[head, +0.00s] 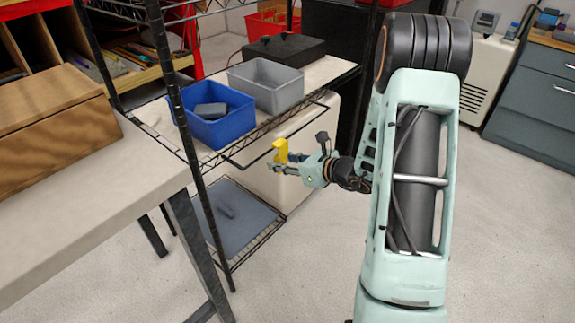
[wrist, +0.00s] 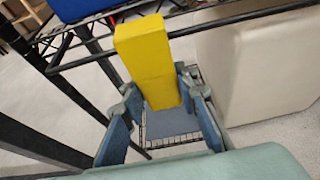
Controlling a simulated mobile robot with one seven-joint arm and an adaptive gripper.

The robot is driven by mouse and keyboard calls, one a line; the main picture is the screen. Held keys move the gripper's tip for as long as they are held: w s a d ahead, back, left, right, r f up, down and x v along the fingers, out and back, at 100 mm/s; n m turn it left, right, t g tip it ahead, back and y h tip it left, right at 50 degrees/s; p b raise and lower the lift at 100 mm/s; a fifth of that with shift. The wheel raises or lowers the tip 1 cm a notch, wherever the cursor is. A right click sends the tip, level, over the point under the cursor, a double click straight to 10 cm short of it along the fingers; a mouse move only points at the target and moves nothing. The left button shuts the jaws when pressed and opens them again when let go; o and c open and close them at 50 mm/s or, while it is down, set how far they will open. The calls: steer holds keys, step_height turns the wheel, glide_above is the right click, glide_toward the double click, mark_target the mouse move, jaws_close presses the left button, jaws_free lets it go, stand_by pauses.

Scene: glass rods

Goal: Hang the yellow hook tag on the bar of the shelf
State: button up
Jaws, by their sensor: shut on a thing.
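The yellow hook tag (head: 281,149) is upright between the fingers of my gripper (head: 288,168), its upper part standing above them. In the wrist view the tag (wrist: 146,55) shows as a broad yellow block, and my gripper (wrist: 160,100) is shut on its lower part. The black bar (head: 250,160) runs along the front of the wire shelf (head: 262,124). In the wrist view the bar (wrist: 215,27) passes behind the tag, which hides part of it. I cannot tell whether the tag touches the bar or hooks over it.
A blue bin (head: 222,128) with a dark block inside and a grey bin (head: 268,96) stand on the shelf. A black shelf post (head: 190,150) is left of my gripper. A beige box (wrist: 262,65) is close by on the right. The floor at right is clear.

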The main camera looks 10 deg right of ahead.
steer(key=shift+w+a, duration=0.65)
steer(key=shift+w, duration=0.25)
steer(key=shift+f+b, duration=0.65)
steer(key=shift+f, duration=0.05)
steer(key=o, duration=1.1)
steer(key=shift+d, duration=0.1)
